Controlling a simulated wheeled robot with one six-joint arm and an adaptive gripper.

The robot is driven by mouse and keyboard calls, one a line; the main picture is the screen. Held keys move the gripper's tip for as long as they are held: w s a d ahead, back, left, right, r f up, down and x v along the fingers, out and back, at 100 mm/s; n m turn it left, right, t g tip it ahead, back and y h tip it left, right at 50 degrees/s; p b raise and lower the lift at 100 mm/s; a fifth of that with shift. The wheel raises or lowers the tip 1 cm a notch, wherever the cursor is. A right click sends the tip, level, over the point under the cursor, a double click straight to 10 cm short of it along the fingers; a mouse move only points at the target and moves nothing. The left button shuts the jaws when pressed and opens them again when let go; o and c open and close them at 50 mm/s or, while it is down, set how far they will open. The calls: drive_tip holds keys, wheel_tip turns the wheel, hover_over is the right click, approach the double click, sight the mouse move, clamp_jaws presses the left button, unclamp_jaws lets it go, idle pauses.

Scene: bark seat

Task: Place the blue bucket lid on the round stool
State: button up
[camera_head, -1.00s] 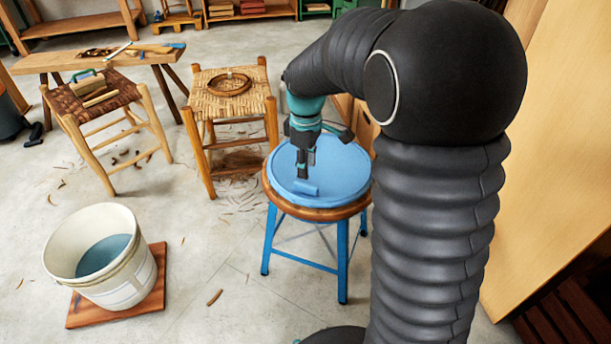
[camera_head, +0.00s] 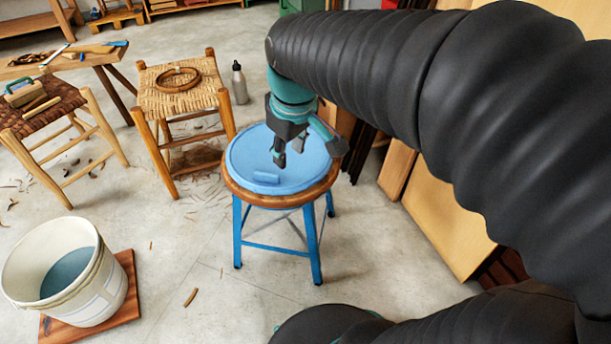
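The blue bucket lid (camera_head: 248,151) lies flat on the round stool (camera_head: 262,201), which has a wooden rim and blue legs. The lid covers most of the stool top, and a small blue handle block (camera_head: 268,177) shows on it. My gripper (camera_head: 289,159) is above the lid, behind the handle in the picture. Its two dark fingers are apart with nothing between them. The handle is free of the fingers.
A white bucket (camera_head: 67,275) with bluish contents stands on a wooden board (camera_head: 128,290) at lower left. Two woven stools (camera_head: 175,92) (camera_head: 42,108) and a bench (camera_head: 62,60) stand behind. A metal bottle (camera_head: 239,84) stands behind the round stool. Wooden panels (camera_head: 440,205) lean at right.

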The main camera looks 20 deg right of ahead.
drive_tip(key=s+f+m+t, duration=0.1)
drive_tip(key=s+m, duration=0.4)
drive_tip(key=s, duration=0.6)
drive_tip(key=shift+s+d+f+t, duration=0.15)
drive_tip(key=shift+d+f+t, duration=0.2)
drive_tip(key=shift+t, duration=0.45)
drive_tip(key=shift+r, duration=0.1)
